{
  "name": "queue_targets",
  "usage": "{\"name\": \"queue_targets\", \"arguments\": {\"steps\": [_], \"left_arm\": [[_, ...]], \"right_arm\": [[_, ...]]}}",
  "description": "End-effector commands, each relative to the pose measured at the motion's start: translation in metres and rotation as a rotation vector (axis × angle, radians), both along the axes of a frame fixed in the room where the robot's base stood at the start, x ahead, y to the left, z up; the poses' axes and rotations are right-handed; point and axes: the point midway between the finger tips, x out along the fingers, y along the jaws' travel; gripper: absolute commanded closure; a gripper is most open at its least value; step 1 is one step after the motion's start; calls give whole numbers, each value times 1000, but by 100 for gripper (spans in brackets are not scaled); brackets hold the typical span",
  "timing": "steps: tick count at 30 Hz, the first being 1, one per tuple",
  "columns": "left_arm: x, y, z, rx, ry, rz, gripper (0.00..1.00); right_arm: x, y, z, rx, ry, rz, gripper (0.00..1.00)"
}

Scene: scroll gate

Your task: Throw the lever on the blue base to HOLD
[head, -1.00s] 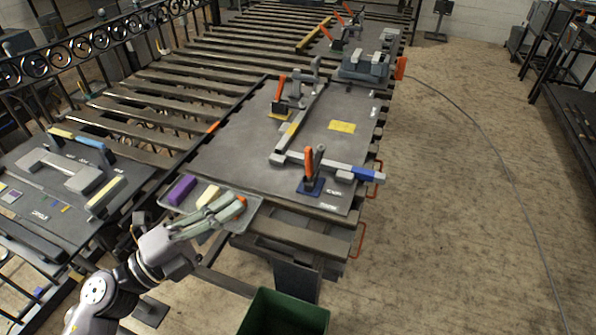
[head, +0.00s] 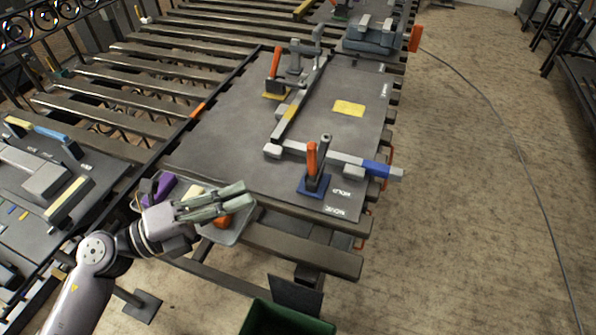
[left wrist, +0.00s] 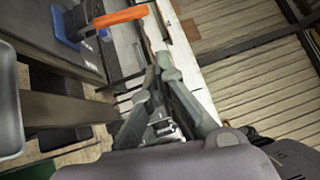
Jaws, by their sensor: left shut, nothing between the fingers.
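The lever's blue base (head: 314,187) sits near the front right of the dark table plate. Its orange handle (head: 311,158) stands nearly upright, beside a dark grey upright part. A HOLD label (head: 341,192) is printed right of the base; another label nearer the plate's front edge is hard to read. In the left wrist view, the blue base (left wrist: 62,28) and orange handle (left wrist: 121,17) show at the upper left, apart from my fingers. My left gripper (head: 245,193) is shut and empty, over a small grey tray left of the lever. My right gripper is out of view.
The grey tray (head: 237,234) holds a purple block (head: 165,187) and an orange item (head: 222,221). A grey bar with a blue end (head: 376,168) runs behind the lever. Another orange lever on a yellow base (head: 277,95) stands farther back. A green bin (head: 287,322) is below.

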Motion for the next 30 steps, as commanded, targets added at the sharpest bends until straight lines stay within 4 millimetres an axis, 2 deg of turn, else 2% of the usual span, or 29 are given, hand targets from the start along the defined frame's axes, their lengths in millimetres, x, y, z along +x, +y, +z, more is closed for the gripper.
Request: {"name": "queue_targets", "arguments": {"steps": [1,6,11,16,19,30], "left_arm": [[0,0,-14,0,1,0,100],[0,0,-36,-1,0,0,100],[0,0,-51,-1,0,0,100],[4,-6,-48,-3,-1,1,100],[10,-18,-44,-4,-3,1,100],[44,-88,-34,-5,-2,0,100]], "right_arm": [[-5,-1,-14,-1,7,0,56],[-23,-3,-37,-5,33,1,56],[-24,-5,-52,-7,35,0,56],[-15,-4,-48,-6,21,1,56],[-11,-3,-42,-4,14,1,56],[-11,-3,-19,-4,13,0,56]]}}
